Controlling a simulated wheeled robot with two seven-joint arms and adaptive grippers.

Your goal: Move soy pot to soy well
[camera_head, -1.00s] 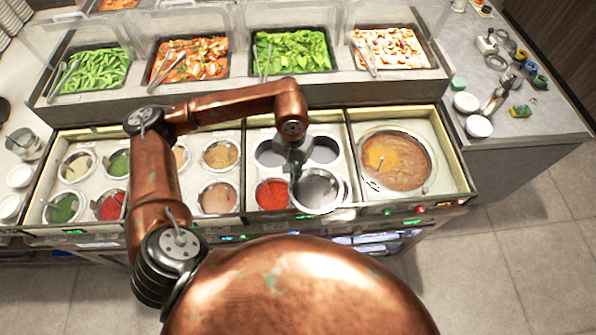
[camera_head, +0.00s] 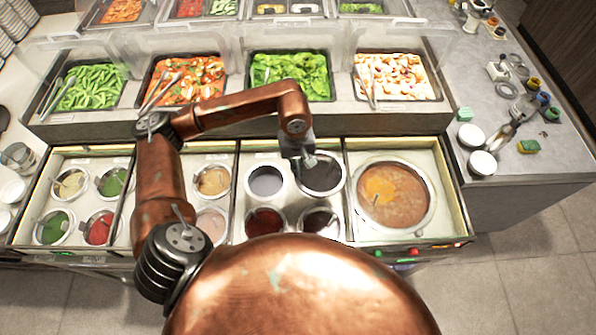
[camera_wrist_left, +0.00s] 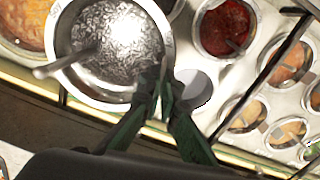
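The soy pot (camera_head: 338,189) is a round metal pot with dark liquid and a ladle. In the head view it is over the back right well of the four-well section, and its rim looks larger than its neighbours, as if raised. It also shows in the wrist view (camera_wrist_left: 98,40). My left gripper (camera_head: 308,160) is at its rim; in the wrist view its dark fingers (camera_wrist_left: 163,98) look closed on the rim. The well under the pot is hidden, so I cannot tell how high the pot is. My right gripper is not in view.
An empty-looking grey well (camera_head: 265,180) is left of the pot. A red sauce pot (camera_head: 265,223) and a dark front right well (camera_head: 320,221) lie nearer me. A large soup pot (camera_head: 397,196) is to the right. The salad ledge (camera_head: 240,122) rises behind.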

